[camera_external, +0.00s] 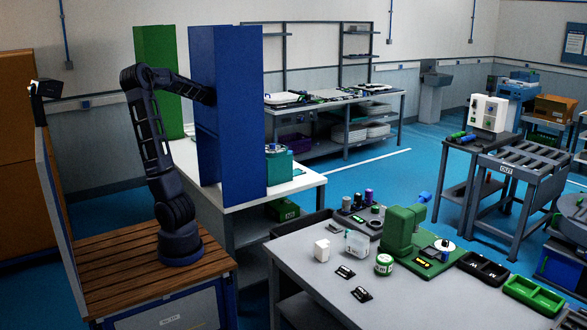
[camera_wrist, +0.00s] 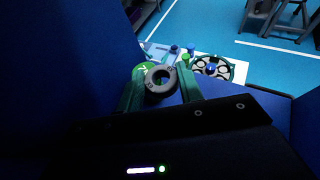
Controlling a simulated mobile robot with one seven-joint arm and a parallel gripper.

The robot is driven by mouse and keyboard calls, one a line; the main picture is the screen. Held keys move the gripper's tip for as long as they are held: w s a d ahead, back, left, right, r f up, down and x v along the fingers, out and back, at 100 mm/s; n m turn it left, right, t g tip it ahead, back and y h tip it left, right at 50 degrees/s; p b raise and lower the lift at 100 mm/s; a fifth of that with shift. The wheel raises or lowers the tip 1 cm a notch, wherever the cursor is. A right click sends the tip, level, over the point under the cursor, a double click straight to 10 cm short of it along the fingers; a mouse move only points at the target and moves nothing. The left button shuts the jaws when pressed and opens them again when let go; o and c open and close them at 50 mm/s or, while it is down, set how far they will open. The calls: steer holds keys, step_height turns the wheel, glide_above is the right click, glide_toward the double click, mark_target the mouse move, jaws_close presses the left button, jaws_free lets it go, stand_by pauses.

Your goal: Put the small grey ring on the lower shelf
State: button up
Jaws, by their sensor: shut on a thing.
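The small grey ring (camera_wrist: 161,80) is between the two green fingers of my gripper (camera_wrist: 160,88) in the wrist view, with its hole facing the camera. My gripper is shut on it. In the external view my arm reaches behind the tall blue cabinet (camera_external: 228,115), which hides my gripper and the ring. Blue surfaces lie close on both sides in the wrist view. A lower shelf under the white-topped table (camera_external: 308,181) bears a green box (camera_external: 285,210). I cannot tell whether the blue cabinet has shelves inside.
A teal device (camera_external: 279,163) stands on the white table beside the blue cabinet; it also shows in the wrist view (camera_wrist: 212,68). A tall green cabinet (camera_external: 157,75) stands behind. The grey front table (camera_external: 315,285) holds a green machine (camera_external: 400,232) and several small items.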

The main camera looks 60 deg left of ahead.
steer(key=shift+w+d+r, duration=0.5)
steer(key=shift+w+d, duration=0.05)
steer(key=shift+w, duration=0.2)
step_height(320, 180, down, 10)
steer(key=o, duration=0.7)
steer(key=shift+o, duration=0.2)
steer(key=shift+s, duration=0.1)
steer(key=shift+v, duration=3.7)
steer(key=shift+d, duration=0.1)
